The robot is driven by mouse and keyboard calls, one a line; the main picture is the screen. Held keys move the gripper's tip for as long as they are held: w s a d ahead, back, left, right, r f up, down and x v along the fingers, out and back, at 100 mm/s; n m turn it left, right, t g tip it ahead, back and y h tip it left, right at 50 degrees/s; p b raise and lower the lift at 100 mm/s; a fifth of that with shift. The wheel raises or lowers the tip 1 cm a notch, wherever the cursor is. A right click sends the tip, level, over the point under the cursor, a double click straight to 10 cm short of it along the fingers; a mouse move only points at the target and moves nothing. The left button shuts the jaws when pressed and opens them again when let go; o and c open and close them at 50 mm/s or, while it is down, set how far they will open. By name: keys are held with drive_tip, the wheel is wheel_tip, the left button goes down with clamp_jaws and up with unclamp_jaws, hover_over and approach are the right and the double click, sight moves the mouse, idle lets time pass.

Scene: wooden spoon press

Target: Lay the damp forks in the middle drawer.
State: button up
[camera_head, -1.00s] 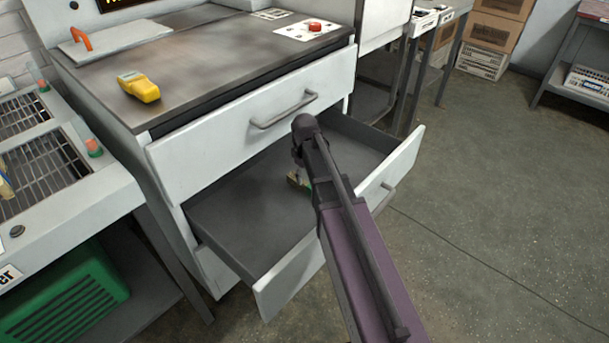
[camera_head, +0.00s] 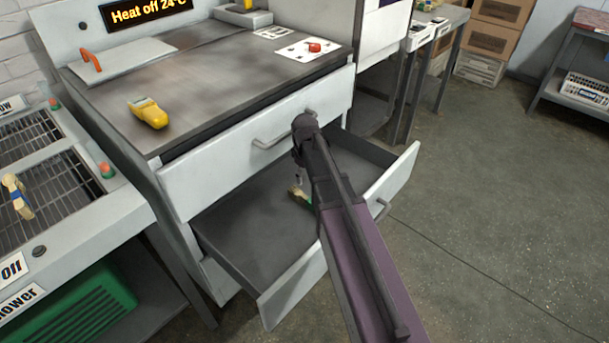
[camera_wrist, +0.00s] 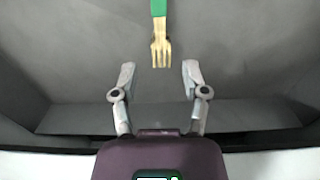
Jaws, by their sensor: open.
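The middle drawer (camera_head: 240,225) is pulled out below the top drawer of the cabinet. A fork (camera_wrist: 160,48) with a green handle and wooden-coloured tines lies in it. The fork also shows in the head view (camera_head: 300,196), partly covered by my arm. My gripper (camera_wrist: 159,74) is open and empty, with the tines pointing toward the gap between its fingers. The fingers do not touch the fork.
The top drawer (camera_head: 230,140) sits above the open one, with its handle near my arm. A yellow device (camera_head: 147,112) and a red button (camera_head: 314,47) are on the worktop. A wire rack (camera_head: 62,190) stands at left.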

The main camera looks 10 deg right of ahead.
drive_tip(key=shift+r, duration=0.1)
idle(0.6)
drive_tip(key=s+m, duration=0.7)
drive_tip(key=s, duration=0.9)
drive_tip(key=shift+s+d, duration=0.15)
drive_tip(key=shift+s, duration=0.25)
